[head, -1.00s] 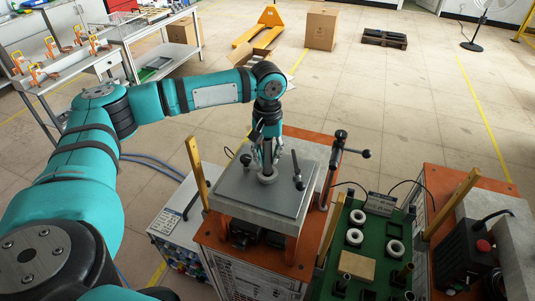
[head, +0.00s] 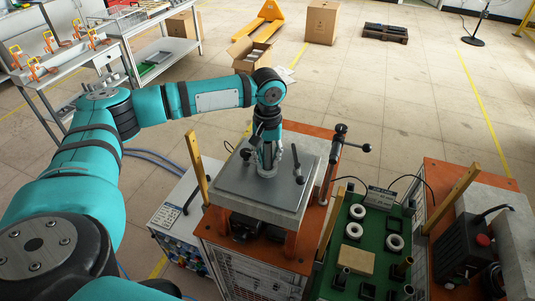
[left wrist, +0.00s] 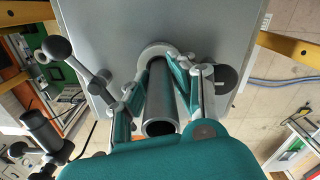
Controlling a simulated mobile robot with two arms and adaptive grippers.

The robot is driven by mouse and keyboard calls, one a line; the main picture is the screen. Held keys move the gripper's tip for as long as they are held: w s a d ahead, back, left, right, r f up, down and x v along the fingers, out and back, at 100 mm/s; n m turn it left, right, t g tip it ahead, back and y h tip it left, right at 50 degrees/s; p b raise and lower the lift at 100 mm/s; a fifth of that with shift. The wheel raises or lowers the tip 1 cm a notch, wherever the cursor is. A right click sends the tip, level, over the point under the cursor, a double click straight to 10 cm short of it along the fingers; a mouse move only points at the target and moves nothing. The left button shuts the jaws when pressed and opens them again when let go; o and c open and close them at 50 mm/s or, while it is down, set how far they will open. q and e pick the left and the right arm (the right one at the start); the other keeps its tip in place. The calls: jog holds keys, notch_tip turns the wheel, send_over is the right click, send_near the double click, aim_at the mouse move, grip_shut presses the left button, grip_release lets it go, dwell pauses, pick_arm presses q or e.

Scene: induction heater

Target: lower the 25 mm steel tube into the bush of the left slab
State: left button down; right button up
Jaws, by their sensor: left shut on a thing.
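My left gripper (head: 268,163) points down over the grey slab (head: 236,182) and is shut on a dark steel tube. In the left wrist view the tube (left wrist: 160,112) is held between the fingers of the left gripper (left wrist: 160,85), its hollow end toward the camera. The tube's far end meets a pale ring, the bush (left wrist: 154,49), set in the slab (left wrist: 215,25). The tube looks lined up with the bush; how deep it sits is hidden by the fingers. My right gripper is not in view.
A clamp post with ball-ended handles (head: 340,150) stands at the slab's right. A short dark lever (head: 300,176) rises from the slab. A green tray (head: 372,240) with several pale rings lies to the right. An orange bench (head: 212,231) carries the slab.

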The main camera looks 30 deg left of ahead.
pick_arm(q)
jog(key=shift+f, duration=0.3)
jog(key=c, duration=1)
grip_release()
notch_tip(320, 180, up, 12)
